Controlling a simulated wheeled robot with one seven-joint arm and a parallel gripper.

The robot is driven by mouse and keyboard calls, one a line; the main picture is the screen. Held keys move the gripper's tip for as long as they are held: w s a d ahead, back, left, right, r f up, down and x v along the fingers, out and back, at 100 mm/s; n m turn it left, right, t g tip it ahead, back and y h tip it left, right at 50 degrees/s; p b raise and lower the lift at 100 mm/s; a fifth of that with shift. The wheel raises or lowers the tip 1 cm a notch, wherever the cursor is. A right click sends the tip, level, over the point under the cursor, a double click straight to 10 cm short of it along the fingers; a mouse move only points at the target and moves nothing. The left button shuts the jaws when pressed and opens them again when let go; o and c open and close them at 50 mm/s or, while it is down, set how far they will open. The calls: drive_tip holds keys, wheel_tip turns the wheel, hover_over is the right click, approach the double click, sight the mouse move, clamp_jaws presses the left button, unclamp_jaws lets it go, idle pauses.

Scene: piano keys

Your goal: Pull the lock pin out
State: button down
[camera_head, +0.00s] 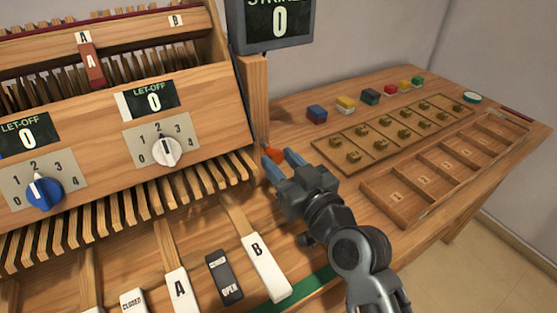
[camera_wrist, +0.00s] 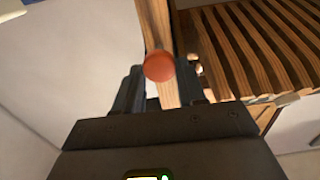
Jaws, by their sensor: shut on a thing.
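The lock pin shows as a round orange-red knob (camera_head: 273,154) at the right end of the wooden piano frame, beside the upright post (camera_head: 252,95). In the wrist view the knob (camera_wrist: 159,66) lies between my two blue-grey fingers, in front of a wooden post (camera_wrist: 156,22). My gripper (camera_head: 276,161) is shut on the lock pin; its fingers also show in the wrist view (camera_wrist: 160,88). The pin's shaft is hidden, so I cannot tell how deep it sits.
Wooden slats (camera_head: 140,200) run left of my gripper. Keys A (camera_head: 180,290) and B (camera_head: 266,265) and a dark closed/open switch (camera_head: 223,276) lie below. At right are a peg board (camera_head: 380,142), small coloured blocks (camera_head: 371,96) and a compartment tray (camera_head: 408,213).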

drive_tip(key=c, duration=0.7)
unclamp_jaws()
drive_tip(key=shift+o, duration=0.2)
drive_tip(key=shift+s+d, duration=0.15)
drive_tip(key=b+v, duration=0.1)
drive_tip(key=v, duration=0.6)
drive_tip(key=shift+s+d+b, duration=0.15)
drive_tip(key=shift+s+b, duration=0.1)
drive_tip(key=shift+b, duration=0.1)
drive_tip(key=s+d+f+m+h, duration=0.25)
drive_tip(key=s+d+f, duration=0.25)
drive_tip(key=s+d, duration=0.25)
drive_tip(key=s+d+f+m+h, duration=0.2)
drive_tip(key=s+d+f+h, duration=0.2)
drive_tip(key=s+d, duration=0.3)
drive_tip(key=s+d+r+m+h, duration=0.1)
drive_tip(key=s+d+r, duration=0.1)
drive_tip(key=s, duration=0.9)
drive_tip(key=s+d+r+m+h, duration=0.1)
drive_tip(key=s+d+r+h, duration=0.1)
drive_tip(key=s, duration=0.9)
drive_tip(key=shift+d+r, duration=0.2)
drive_tip(key=shift+d, duration=0.05)
